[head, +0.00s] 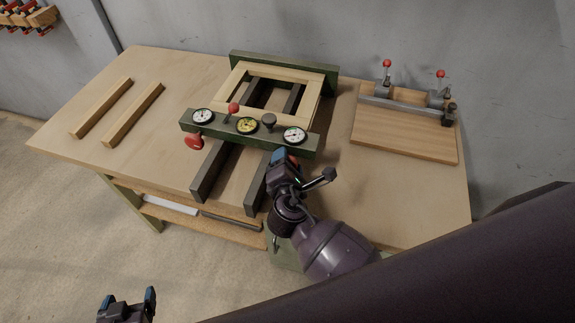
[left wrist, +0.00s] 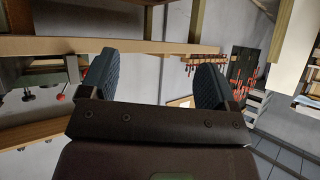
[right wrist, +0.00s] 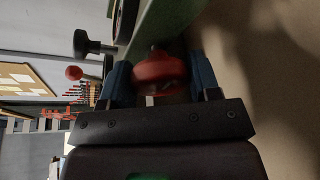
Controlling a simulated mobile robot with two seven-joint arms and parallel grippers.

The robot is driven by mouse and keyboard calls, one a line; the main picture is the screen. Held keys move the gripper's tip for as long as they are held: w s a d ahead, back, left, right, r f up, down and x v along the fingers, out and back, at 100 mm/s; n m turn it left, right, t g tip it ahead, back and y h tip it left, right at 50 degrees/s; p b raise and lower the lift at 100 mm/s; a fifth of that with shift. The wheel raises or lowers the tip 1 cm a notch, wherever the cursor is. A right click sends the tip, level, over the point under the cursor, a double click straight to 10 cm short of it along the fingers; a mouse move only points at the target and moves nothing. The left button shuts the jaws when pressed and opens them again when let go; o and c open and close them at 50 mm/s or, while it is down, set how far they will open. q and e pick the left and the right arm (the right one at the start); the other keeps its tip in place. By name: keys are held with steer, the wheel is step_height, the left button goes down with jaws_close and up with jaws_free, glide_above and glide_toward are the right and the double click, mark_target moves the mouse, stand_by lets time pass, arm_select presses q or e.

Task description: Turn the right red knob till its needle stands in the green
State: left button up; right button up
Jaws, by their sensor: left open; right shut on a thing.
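The left red knob (head: 194,142), a red-tipped lever (head: 233,108), a black knob (head: 269,121) and the middle yellow gauge (head: 247,125) are on the beam. Two wood strips (head: 133,114) lie left; a clamp board (head: 405,136) stands right.

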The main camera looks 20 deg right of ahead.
steer(key=shift+f+m+t+b, duration=0.3)
steer(key=shift+m+b, duration=0.4)
steer(key=shift+b, duration=0.25)
steer(key=m+b, duration=0.1)
steer(key=b, duration=0.1)
steer(key=m+t+b, duration=0.1)
steer(key=b, duration=0.2)
steer(key=shift+f+m+y, duration=0.25)
steer(key=shift+m+y, duration=0.05)
steer(key=shift+m, duration=0.1)
steer(key=m+t+b, duration=0.1)
steer(key=m+b, duration=0.1)
steer(key=b, duration=0.2)
steer(key=shift+m, duration=0.3)
steer(key=shift+t+b, duration=0.3)
steer(key=shift+b, duration=0.1)
steer(key=shift+r+m+b, duration=0.15)
steer(key=shift+m+b, duration=0.4)
steer(key=shift+m, duration=0.05)
steer(key=shift+r+b, duration=0.1)
steer(key=shift+b, duration=0.2)
arm_select(q)
step_height(320, 180, down, 13)
steer(key=shift+w+d+r, duration=0.15)
steer(key=shift+w+d, duration=0.2)
steer(key=shift+w, duration=0.1)
arm_select(e)
steer(key=shift+r+m+t, duration=0.1)
steer(key=shift+m+t, duration=0.2)
